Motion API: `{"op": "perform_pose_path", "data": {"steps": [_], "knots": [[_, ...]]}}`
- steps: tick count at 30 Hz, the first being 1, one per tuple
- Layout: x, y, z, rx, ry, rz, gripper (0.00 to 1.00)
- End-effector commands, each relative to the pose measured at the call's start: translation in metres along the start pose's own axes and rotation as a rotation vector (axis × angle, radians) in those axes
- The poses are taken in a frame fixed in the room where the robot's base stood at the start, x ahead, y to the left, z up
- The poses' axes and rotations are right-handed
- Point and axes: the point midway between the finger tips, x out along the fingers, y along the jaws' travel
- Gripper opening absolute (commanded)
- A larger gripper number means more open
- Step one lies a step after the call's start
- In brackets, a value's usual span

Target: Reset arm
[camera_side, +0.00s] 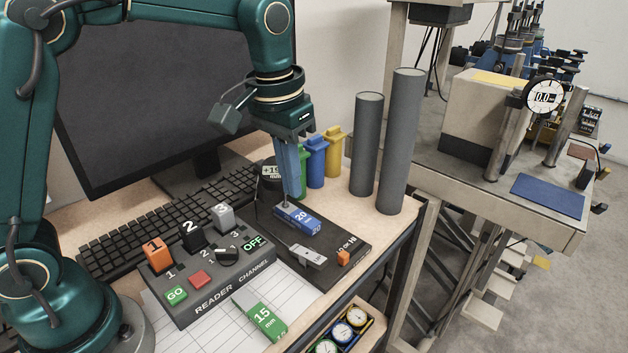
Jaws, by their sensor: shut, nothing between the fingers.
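My gripper (289,200) points straight down, its fingers shut and empty. Its tips are just above or touching the back of the blue block marked 20 mm (298,220); I cannot tell which. The block lies on a dark base plate (345,234). To the left, the reader channel panel (196,310) carries an orange lever 1 (158,256), a black lever 2 (191,236) and a grey lever 3 (223,217). It also has a black knob (227,257), a green GO button (176,295), a red button (200,280) and a display reading OFF (253,243).
A green block marked 15 mm (262,318) lies on white gridded paper in front. Green, blue (315,168) and yellow (334,154) pieces stand behind the gripper. Two tall grey cylinders (400,140) stand to the right. A keyboard (130,235) and monitor (160,90) are at left.

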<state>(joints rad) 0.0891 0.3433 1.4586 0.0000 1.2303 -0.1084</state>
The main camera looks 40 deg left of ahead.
Motion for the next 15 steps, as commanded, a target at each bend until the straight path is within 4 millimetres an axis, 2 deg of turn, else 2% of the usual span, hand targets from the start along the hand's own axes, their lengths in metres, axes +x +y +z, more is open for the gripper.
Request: {"op": "perform_pose_path", "data": {"steps": [1,6,10,15], "knots": [[-0.015,-0.003,0.006,-0.007,0.040,0.003,0.00],[-0.049,-0.012,0.035,-0.018,0.146,0.009,0.00],[-0.063,-0.019,0.061,-0.021,0.220,0.010,0.00],[-0.066,-0.025,0.099,-0.019,0.312,0.008,0.00]]}}
